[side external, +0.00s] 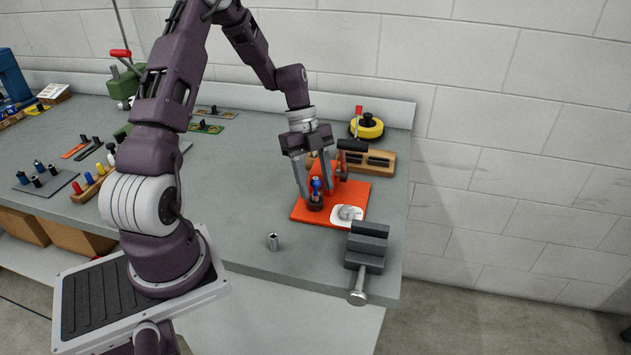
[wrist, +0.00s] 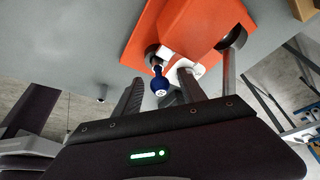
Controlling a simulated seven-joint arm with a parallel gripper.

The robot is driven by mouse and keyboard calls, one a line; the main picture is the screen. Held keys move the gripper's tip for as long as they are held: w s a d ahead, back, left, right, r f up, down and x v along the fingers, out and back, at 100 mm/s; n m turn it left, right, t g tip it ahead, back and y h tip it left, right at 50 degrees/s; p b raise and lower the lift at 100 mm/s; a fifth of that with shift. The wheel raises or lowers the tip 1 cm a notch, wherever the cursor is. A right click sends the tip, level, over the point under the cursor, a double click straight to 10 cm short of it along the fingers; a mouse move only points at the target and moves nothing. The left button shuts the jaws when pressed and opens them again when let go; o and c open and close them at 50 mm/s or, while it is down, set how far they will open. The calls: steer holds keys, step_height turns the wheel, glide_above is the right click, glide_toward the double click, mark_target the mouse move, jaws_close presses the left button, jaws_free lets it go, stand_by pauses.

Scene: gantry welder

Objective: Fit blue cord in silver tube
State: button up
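The blue cord (side external: 316,184) shows as a blue rounded top standing upright in a dark round holder on the orange base. It also shows in the wrist view as a dark blue ball (wrist: 160,86) on a short stem. My gripper (side external: 315,195) is above the base, pointing down, with its fingers apart on either side of the cord. In the wrist view, gaps show between the blue ball and the fingers (wrist: 160,92). The silver tube (side external: 272,241) stands upright and apart on the grey bench, near its front edge.
The orange base (side external: 299,213) also carries a white-and-silver round piece (side external: 347,212). A grey vise (side external: 366,245) sits at the bench's front right edge. A wooden block (side external: 381,161) and a yellow round item (side external: 367,127) are behind. Bench around the tube is clear.

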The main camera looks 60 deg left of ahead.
steer(key=d+v, duration=0.1)
steer(key=v, duration=0.7)
steer(key=s+d+r+n+t+y, duration=0.1)
steer(key=s+d+r+n+y, duration=0.35)
steer(key=d+r+n, duration=0.4)
steer(key=s+d+r+n+t, duration=0.2)
steer(key=s+d+r+n, duration=0.1)
steer(key=s, duration=0.4)
steer(key=s+d+r+n+t, duration=0.2)
steer(key=s+d+r+n, duration=0.1)
steer(key=s+d+n, duration=0.3)
steer(key=shift+s+d+t, duration=0.3)
steer(key=shift+s+d, duration=0.3)
steer(key=shift+s, duration=0.15)
